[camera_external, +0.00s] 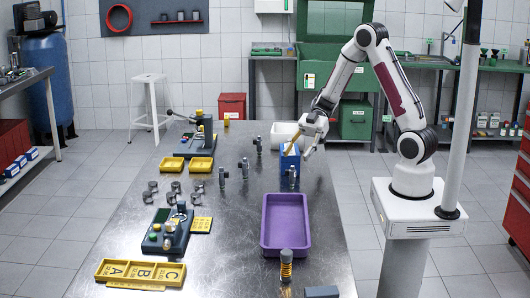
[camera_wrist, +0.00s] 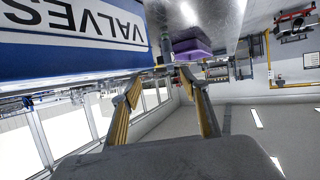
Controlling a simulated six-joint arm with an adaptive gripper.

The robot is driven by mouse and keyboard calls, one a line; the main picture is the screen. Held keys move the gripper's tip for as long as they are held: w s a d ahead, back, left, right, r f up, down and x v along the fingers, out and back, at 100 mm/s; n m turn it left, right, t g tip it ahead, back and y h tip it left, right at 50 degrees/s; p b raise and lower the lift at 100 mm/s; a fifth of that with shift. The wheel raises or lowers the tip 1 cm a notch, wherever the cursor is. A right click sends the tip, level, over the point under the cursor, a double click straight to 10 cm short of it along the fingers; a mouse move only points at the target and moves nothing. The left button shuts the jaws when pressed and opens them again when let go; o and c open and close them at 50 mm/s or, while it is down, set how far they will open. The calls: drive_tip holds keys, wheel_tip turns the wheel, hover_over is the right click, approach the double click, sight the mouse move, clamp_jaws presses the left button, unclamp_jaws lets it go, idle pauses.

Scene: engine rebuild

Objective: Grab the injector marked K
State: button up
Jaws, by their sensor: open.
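Several small grey injector-like parts stand upright on the metal table: one (camera_external: 258,145) at the back, one (camera_external: 245,168) in the middle, one (camera_external: 223,177) to the left and one (camera_external: 292,176) just in front of the blue box. No letter K is readable on any of them. My gripper (camera_external: 299,150) is open and empty, low beside the blue box. In the wrist view the open fingers (camera_wrist: 160,76) point toward a grey upright part (camera_wrist: 167,48), likely an injector, which appears apart from them.
The blue box marked VALVES (camera_wrist: 75,28) is close beside my fingers; it also shows in the external view (camera_external: 289,161). A purple tray (camera_external: 265,225) lies in front and a white bin (camera_external: 283,128) behind. Yellow trays (camera_external: 172,164) and fixtures stand left.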

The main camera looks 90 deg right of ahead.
sight(292, 167)
drive_tip(key=shift+s, duration=0.3)
drive_tip(key=shift+w+a, duration=0.1)
drive_tip(key=shift+a, duration=0.05)
drive_tip(key=shift+x, duration=1.2)
drive_tip(key=shift+s+x, duration=0.2)
drive_tip(key=shift+x, duration=1.15)
drive_tip(key=shift+s+x, duration=0.2)
drive_tip(key=shift+x, duration=1.1)
drive_tip(key=shift+a, duration=0.1)
drive_tip(key=c, duration=1.2)
